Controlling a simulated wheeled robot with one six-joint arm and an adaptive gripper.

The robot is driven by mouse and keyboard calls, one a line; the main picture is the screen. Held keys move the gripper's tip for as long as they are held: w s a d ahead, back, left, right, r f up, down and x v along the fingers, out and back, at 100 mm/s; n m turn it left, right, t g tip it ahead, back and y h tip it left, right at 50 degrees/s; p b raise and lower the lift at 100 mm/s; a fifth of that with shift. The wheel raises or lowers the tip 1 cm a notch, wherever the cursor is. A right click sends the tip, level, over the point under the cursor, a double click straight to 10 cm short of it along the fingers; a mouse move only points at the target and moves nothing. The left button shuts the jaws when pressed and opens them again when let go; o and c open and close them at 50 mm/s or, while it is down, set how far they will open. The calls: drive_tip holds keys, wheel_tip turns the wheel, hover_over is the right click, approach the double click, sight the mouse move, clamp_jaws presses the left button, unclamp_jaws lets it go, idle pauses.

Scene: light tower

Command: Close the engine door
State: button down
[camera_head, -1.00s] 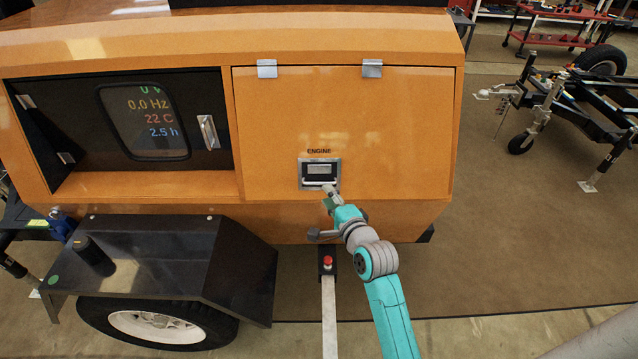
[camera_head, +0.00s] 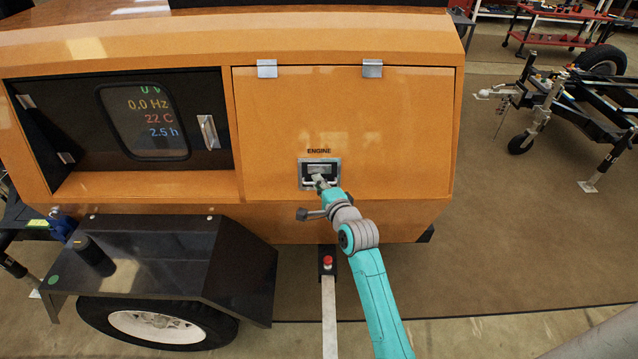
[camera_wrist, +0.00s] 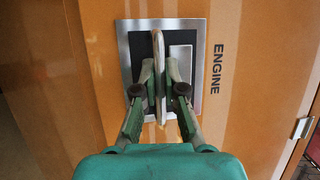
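The orange engine door (camera_head: 400,130) lies about flush with the orange housing, hung from two hinges on its top edge. Its metal latch (camera_head: 306,172) sits low on the door under the word ENGINE. The latch plate also shows in the wrist view (camera_wrist: 190,24), with its pale handle (camera_wrist: 159,105) standing out toward the camera. My gripper (camera_head: 321,183) is at the latch, and in the wrist view its fingers (camera_wrist: 160,75) are drawn together with the handle between them. They appear shut on it. The fingers hide part of the latch recess.
A control panel (camera_head: 148,120) with a lit display is left of the door. A black fender (camera_head: 160,250) over a wheel juts out at lower left. A red-topped post (camera_head: 327,262) stands below the latch. Floor to the right is clear up to another trailer (camera_head: 600,105).

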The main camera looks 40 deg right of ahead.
drive_tip(key=shift+w+d+f, duration=0.3)
drive_tip(key=shift+w+d, duration=0.05)
drive_tip(key=shift+w, duration=0.2)
drive_tip(key=shift+w+d+f, duration=0.25)
drive_tip(key=shift+w+d, duration=0.1)
drive_tip(key=shift+w, duration=0.15)
drive_tip(key=c, duration=1.2)
unclamp_jaws()
drive_tip(key=shift+d, duration=0.1)
drive_tip(key=shift+c, duration=0.2)
drive_tip(key=v, duration=1.1)
drive_tip(key=shift+s, duration=0.4)
